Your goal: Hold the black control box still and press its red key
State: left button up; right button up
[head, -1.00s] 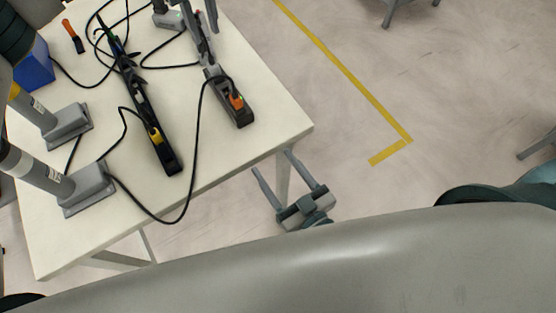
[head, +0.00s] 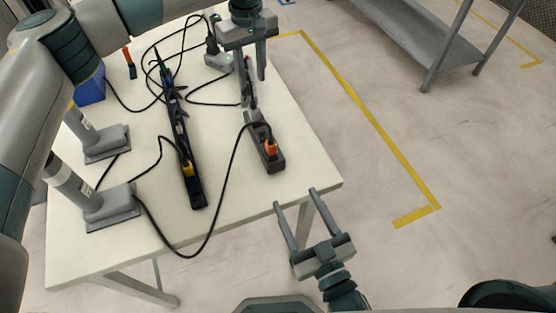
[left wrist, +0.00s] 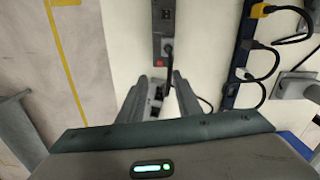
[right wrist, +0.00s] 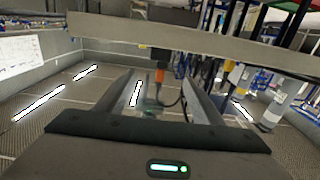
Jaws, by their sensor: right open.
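A long dark box (head: 256,130) lies near the table's right edge. In the left wrist view a dark grey box (left wrist: 164,38) shows a small red square (left wrist: 160,62), which I take for the key. My left gripper (head: 252,92) points down just behind the box, fingers apart; a grey and dark item (left wrist: 155,95) shows between or below them. My right gripper (head: 295,198) is open and empty, off the table's near edge. The orange part also shows in the right wrist view (right wrist: 160,75).
A black strip (head: 178,125) with a yellow plug (head: 187,168) lies left of the box. Two grey stands (head: 110,205) (head: 105,143) and a blue bin (head: 90,88) are further left. Black cables loop over the white table (head: 225,195). The floor to the right is clear up to a grey shelf (head: 420,50).

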aim_at(276, 160)
jog(key=x, duration=1.5)
jog(key=shift+w+a, duration=0.1)
jog(key=shift+w, duration=0.05)
jog(key=c, duration=1.3)
pick_arm(q)
grip_shut()
pick_arm(e)
jog(key=shift+f, duration=0.1)
